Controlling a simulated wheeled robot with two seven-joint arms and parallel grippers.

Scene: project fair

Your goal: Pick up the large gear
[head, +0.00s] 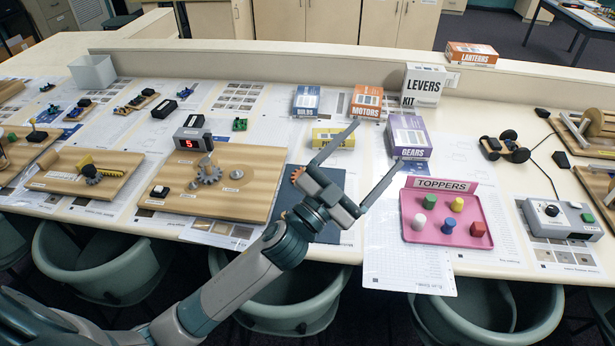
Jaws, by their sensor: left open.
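My left gripper (378,143) is open and empty above the table, its two long fingers spread and pointing away from me towards the boxes. A copper-coloured toothed gear (297,174) shows just left of the gripper's body, at the edge of a dark blue mat (285,205); the gripper and arm hide part of both. A grey gear (209,174) stands on the wooden board (255,158) left of the gripper, with a small grey disc on its right. I cannot tell from size alone which gear is the large one. My right gripper is out of view.
Behind the gripper stand a purple GEARS box (408,152), a yellow box (334,139) and an orange MOTORS box (366,103). A pink TOPPERS tray (448,239) holds several coloured pieces at right. A digital counter (193,140) sits behind the board. Chairs stand along the front edge.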

